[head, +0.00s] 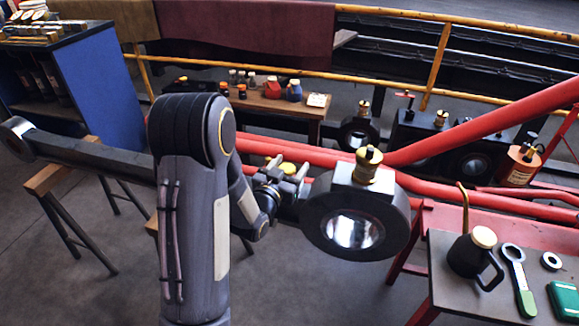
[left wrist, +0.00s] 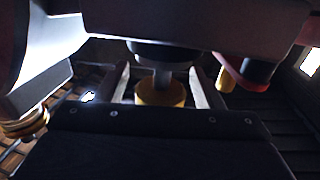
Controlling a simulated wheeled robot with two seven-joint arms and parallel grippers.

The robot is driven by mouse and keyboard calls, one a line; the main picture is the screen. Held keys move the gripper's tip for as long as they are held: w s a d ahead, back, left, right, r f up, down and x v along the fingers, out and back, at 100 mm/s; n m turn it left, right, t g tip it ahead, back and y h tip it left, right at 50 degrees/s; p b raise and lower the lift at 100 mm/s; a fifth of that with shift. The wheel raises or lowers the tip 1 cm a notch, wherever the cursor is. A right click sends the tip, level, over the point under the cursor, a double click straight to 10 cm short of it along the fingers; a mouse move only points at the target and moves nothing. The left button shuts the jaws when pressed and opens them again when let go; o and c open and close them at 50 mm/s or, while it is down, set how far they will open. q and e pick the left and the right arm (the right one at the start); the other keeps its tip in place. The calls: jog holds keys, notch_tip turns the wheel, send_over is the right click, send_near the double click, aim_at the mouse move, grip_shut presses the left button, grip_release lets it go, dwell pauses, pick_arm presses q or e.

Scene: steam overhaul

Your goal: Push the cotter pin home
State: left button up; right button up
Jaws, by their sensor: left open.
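A dark rod end with a bright round bore (head: 352,232) is at the centre of the head view, with a brass oil cup (head: 367,163) on its top block. My left gripper (head: 297,180) is just left of it, open. In the left wrist view its two fingers (left wrist: 160,88) stand apart, on either side of a grey stem with a round brass piece (left wrist: 160,94) below a dark body. I cannot tell whether the fingers touch it. I cannot make out the cotter pin for certain. My right gripper is not in view.
Red rods (head: 450,190) run behind the rod end. A bench at right holds an oil can (head: 470,256), a green-handled spanner (head: 520,280), a ring (head: 551,260) and a green box (head: 565,299). A small table (head: 265,103) stands behind, before a yellow rail (head: 380,81).

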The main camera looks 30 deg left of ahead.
pick_arm(q)
jog(key=s, duration=0.7)
jog(key=shift+s+d, duration=0.3)
jog(key=shift+s, duration=0.1)
jog(key=shift+r, duration=0.1)
jog(key=s+d+r+g+h, duration=0.25)
jog(key=s+d+g, duration=0.35)
jog(key=s, duration=0.5)
jog(key=s+d+r+g+h, duration=0.25)
jog(key=s+d+g, duration=0.3)
jog(key=s, duration=0.65)
notch_tip(320, 180, up, 19)
jog(key=p, duration=2)
jog(key=shift+w+n+g, duration=0.4)
jog(key=shift+g, duration=0.05)
